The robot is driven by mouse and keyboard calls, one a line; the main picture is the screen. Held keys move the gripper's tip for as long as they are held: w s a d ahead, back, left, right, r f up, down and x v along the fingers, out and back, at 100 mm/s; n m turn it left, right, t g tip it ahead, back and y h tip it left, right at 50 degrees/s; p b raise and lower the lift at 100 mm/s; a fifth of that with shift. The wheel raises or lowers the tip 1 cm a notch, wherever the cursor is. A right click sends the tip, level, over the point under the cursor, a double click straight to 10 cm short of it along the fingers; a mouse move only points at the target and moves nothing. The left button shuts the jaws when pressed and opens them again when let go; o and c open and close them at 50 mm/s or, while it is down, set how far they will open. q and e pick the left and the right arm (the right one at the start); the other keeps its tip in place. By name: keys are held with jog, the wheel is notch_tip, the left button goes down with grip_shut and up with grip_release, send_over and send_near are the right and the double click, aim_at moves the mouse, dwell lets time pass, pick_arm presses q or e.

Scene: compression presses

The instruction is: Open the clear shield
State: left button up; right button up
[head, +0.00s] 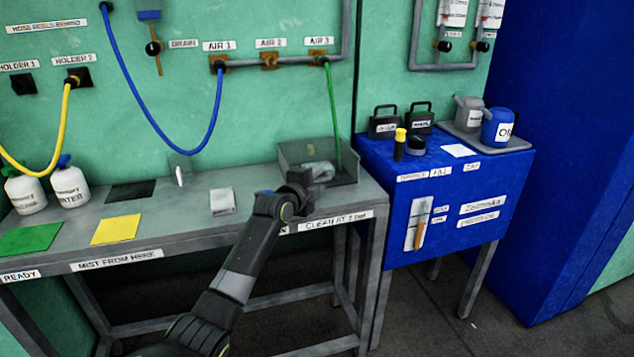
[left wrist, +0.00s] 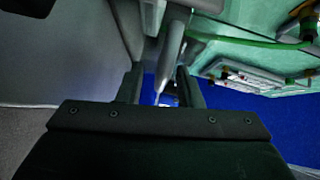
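The clear shield (head: 346,168) shows in the head view as a see-through box front at the right end of the grey bench, around a small grey object with a green hose above it. It looks closed. My left gripper (head: 318,174) is at the shield's front, partly hiding it. In the left wrist view, my left gripper (left wrist: 160,88) has its two fingers apart. A pale grey rounded bar (left wrist: 171,52) shows between and beyond them. I cannot tell if the bar touches a finger. My right gripper is in neither view.
The grey bench (head: 180,222) holds a green mat (head: 30,239), a yellow mat (head: 116,229) and white bottles at left. A blue cabinet (head: 450,200) with cans stands at right. Hoses hang from the wall. The floor in front is clear.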

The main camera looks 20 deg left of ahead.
pick_arm(q)
jog(key=shift+w, duration=0.15)
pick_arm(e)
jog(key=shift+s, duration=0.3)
pick_arm(q)
grip_shut()
